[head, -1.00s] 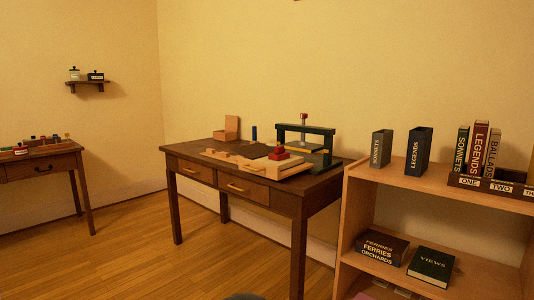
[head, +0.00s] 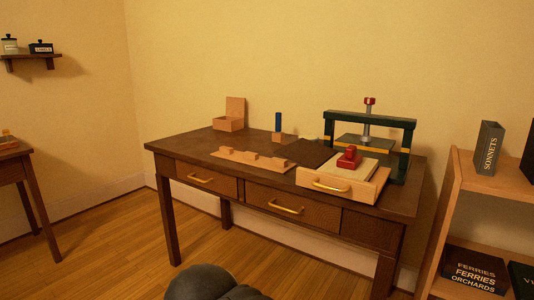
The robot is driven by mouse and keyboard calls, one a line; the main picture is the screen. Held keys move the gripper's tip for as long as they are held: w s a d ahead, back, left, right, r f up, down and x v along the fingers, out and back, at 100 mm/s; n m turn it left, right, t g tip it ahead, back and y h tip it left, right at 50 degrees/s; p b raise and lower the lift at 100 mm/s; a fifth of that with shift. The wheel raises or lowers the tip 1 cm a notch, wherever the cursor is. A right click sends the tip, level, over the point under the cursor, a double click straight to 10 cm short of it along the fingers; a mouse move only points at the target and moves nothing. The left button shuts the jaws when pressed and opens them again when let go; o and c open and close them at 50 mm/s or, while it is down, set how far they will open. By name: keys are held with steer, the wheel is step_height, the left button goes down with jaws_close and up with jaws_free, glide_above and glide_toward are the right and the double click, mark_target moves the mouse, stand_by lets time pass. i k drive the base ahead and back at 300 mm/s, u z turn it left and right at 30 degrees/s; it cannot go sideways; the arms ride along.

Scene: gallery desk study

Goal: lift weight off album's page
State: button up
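A red weight (head: 349,157) with a raised knob sits on a pale, flat page-like surface (head: 325,173). This looks like the album's page, though I cannot make out a binding. It rests on a light wooden tray or drawer-like base (head: 368,192) with a brass handle at its front, at the right part of the dark desk. My gripper is not in view. A dark rounded part of my own body shows at the bottom edge, well below and apart from the weight.
A green press (head: 372,118) with a red-topped screw stands right behind the weight. A dark mat (head: 303,152), a notched wooden rack (head: 252,159), a blue upright item (head: 278,123) and an open wooden box (head: 229,123) share the desk (head: 180,148). A bookshelf (head: 468,185) stands at right; floor in front is clear.

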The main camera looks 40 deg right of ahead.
mark_target(349, 160)
steer(key=i, duration=2.2)
steer(key=z, duration=4.85)
